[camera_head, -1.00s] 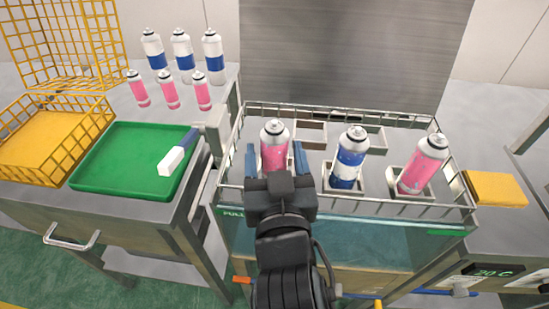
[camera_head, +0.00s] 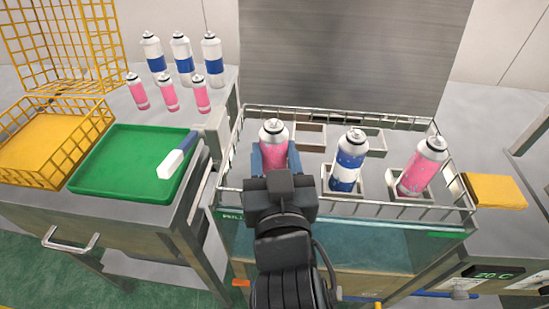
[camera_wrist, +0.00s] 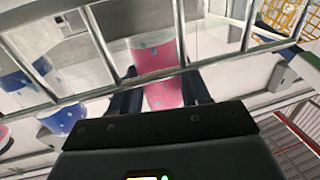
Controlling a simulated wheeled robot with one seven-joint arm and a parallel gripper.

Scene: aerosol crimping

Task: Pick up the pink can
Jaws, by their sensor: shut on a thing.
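A pink can (camera_head: 274,143) with a white top stands upright at the left of the wire-railed rack. My gripper (camera_head: 274,160) is shut on it, with one blue-grey finger on each side. The wrist view shows the pink can (camera_wrist: 158,65) between the dark fingers, with a metal rail bar crossing in front. The can's lower part is hidden behind my gripper in the head view. Another pink can (camera_head: 423,170) leans in a holder at the right of the rack.
A blue-and-white can (camera_head: 348,165) stands in a holder right of my gripper. The rack's wire rail (camera_head: 400,206) runs along its front. Several pink and blue cans stand at the back left. A green tray (camera_head: 110,185) holds a white-and-blue tool (camera_head: 177,156). A yellow block (camera_head: 494,190) lies right.

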